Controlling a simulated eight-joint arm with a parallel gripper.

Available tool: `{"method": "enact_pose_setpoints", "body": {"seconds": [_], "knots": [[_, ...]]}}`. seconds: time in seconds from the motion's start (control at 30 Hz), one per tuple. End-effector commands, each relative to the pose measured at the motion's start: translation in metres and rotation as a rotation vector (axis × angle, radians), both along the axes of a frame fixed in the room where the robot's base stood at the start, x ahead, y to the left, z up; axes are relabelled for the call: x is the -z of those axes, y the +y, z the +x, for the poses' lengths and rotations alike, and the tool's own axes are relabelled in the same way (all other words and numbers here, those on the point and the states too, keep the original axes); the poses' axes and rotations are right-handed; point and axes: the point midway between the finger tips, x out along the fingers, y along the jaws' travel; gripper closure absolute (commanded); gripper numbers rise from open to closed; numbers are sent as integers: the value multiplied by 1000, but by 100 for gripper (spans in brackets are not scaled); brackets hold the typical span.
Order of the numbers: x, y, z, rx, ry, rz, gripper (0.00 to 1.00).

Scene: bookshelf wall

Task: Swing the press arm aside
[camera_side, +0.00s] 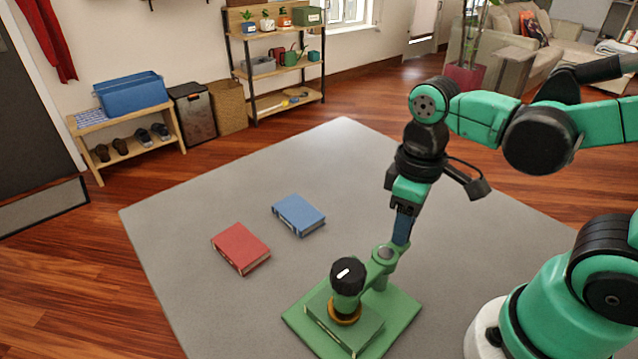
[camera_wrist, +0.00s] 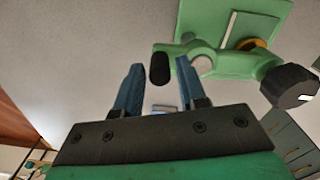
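The green press stands on a green base plate (camera_side: 402,312) at the front of the grey mat. Its green press arm (camera_side: 366,271) carries a black knob (camera_side: 347,274) above a brass ring (camera_side: 345,312) at one end. In the wrist view the press arm (camera_wrist: 232,64) ends in a short black handle (camera_wrist: 160,70). A green book (camera_side: 358,335) lies on the base under the knob. My gripper (camera_side: 401,240) points down beside the handle end. In the wrist view its blue fingers are apart, with the handle between their tips and gaps on both sides. The side view hides the handle behind the fingers.
A red book (camera_side: 240,249) and a blue book (camera_side: 298,215) lie flat on the grey mat (camera_side: 215,200), left of and behind the press. The mat around them is clear. Shelves and a bench stand far back on the floor.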

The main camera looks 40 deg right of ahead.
Motion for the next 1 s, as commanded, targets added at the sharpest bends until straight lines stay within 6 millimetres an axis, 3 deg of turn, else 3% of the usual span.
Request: {"method": "enact_pose_setpoints", "body": {"seconds": [0.37,0.4,0.5,0.53,1.0], "knots": [[6,0,0,1,-1,0,64],[6,0,0,1,-1,0,67],[6,0,0,1,-1,0,95],[6,0,0,1,-1,0,100],[6,0,0,0,-1,0,100]]}}
